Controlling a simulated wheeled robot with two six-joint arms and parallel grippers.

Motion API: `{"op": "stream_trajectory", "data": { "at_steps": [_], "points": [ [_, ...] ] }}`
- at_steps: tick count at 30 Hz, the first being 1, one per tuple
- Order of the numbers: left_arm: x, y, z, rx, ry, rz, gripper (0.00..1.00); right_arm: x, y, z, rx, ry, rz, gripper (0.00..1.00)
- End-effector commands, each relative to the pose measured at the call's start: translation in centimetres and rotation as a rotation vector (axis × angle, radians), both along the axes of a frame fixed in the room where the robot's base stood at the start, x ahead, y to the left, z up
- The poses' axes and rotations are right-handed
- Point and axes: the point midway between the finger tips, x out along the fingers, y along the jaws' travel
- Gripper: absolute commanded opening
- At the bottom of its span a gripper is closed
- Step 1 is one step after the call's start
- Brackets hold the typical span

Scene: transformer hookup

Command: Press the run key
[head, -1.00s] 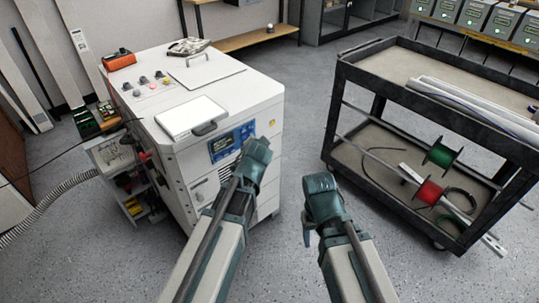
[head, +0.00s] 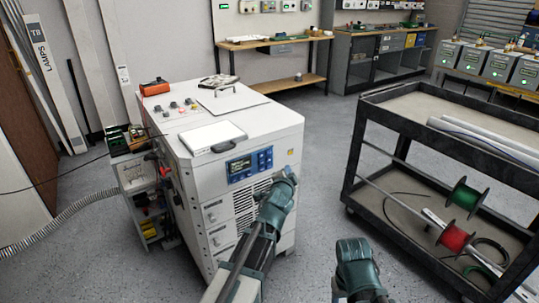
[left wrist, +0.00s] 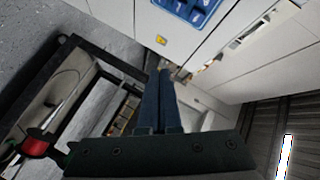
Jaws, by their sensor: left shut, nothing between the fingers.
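The blue control panel (head: 249,166) is on the front of the white cabinet (head: 190,185), with a small display at its left and several keys (head: 265,159) at its right. I cannot read which key is the run key. My left gripper (head: 288,177) is shut and empty, below and right of the panel in the head view. In the left wrist view its closed fingers (left wrist: 166,73) are apart from the blue keypad (left wrist: 188,9), which is cut off at the top edge. My right gripper (head: 357,262) hangs low, right of the cabinet; its fingers are hidden.
A black cart (head: 362,165) with green (head: 466,196) and red (head: 454,238) spools stands at the right. A small shelf (head: 147,195) stands left of the cabinet. A white lid-like panel (head: 213,138) lies on the cabinet top. Grey floor is free between cabinet and cart.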

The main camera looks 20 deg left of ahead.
Motion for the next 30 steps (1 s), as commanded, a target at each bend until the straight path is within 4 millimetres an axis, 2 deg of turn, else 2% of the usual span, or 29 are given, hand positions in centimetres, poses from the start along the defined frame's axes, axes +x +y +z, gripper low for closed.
{"op": "stream_trajectory", "data": {
  "at_steps": [15, 22, 30],
  "points": [
    [4.0, 5.0, 0.0, -0.001, -0.001, 0.003, 0.0, 0.0, 0.0, 0.0, 0.0, 0.0, 0.0, 0.59],
    [5.0, 6.4, 0.0, -0.001, 0.0, 0.003, 0.0, 0.0, 0.0, 0.0, 0.0, 0.0, 0.0, 0.59],
    [5.3, 6.8, 0.0, -0.001, 0.0, 0.001, 0.0, 0.0, 0.0, 0.0, 0.0, 0.0, 0.0, 0.59]
  ]
}}
